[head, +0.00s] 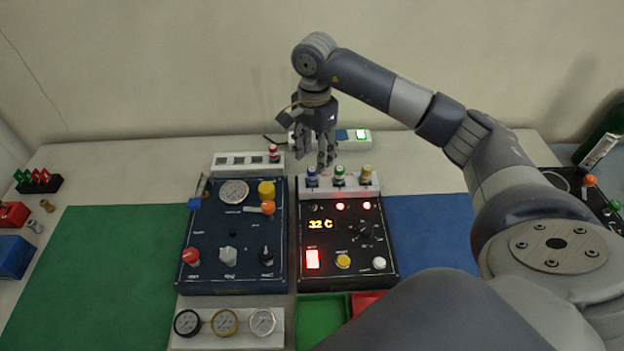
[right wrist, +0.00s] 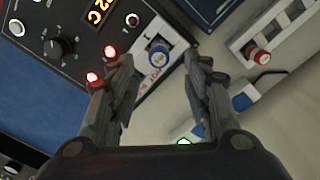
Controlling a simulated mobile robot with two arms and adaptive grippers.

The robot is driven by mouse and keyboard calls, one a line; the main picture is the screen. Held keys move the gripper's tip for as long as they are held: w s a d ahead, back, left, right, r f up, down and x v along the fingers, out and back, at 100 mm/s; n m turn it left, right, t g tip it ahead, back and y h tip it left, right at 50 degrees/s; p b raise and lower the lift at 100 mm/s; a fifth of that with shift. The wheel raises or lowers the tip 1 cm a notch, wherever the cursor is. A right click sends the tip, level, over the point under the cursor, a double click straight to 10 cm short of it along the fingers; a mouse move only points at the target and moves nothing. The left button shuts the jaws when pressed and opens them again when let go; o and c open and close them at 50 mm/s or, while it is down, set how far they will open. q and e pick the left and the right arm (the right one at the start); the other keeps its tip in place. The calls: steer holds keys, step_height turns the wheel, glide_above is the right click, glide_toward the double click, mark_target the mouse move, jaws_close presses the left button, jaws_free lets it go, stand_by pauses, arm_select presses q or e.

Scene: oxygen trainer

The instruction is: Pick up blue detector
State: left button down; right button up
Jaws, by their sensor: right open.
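The blue detector (head: 312,176) stands upright in the left slot of a white rack (head: 354,190) at the back of the right console. It also shows in the right wrist view (right wrist: 158,53), between my open fingers in the picture. My right gripper (head: 326,163) is open and empty, pointing down close to the rack, just behind and above the blue detector. I cannot tell the exact height gap. A green detector (head: 339,175) and a yellow detector (head: 366,174) stand to its right. My left gripper is not in view.
A second white rack (head: 235,160) holds a red detector (head: 273,153) to the left. A power strip (head: 352,140) lies behind the gripper. The right console (head: 345,240) shows 32 C. The green mat (head: 100,270) and blue mat (head: 430,225) have free room.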

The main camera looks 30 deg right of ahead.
mark_target(312, 169)
steer(key=shift+s+a+f, duration=0.1)
steer(key=shift+s+f, duration=0.05)
steer(key=shift+f, duration=0.5)
steer(key=shift+f+p, duration=0.25)
steer(key=shift+p, duration=0.15)
steer(key=f, duration=0.1)
steer(key=f+p, duration=0.2)
steer(key=f, duration=0.1)
steer(key=shift+a+f, duration=0.1)
steer(key=shift+a, duration=0.15)
steer(key=shift+f+p, duration=0.3)
steer(key=shift+f, duration=0.1)
steer(key=shift+c, duration=0.6)
jaws_close()
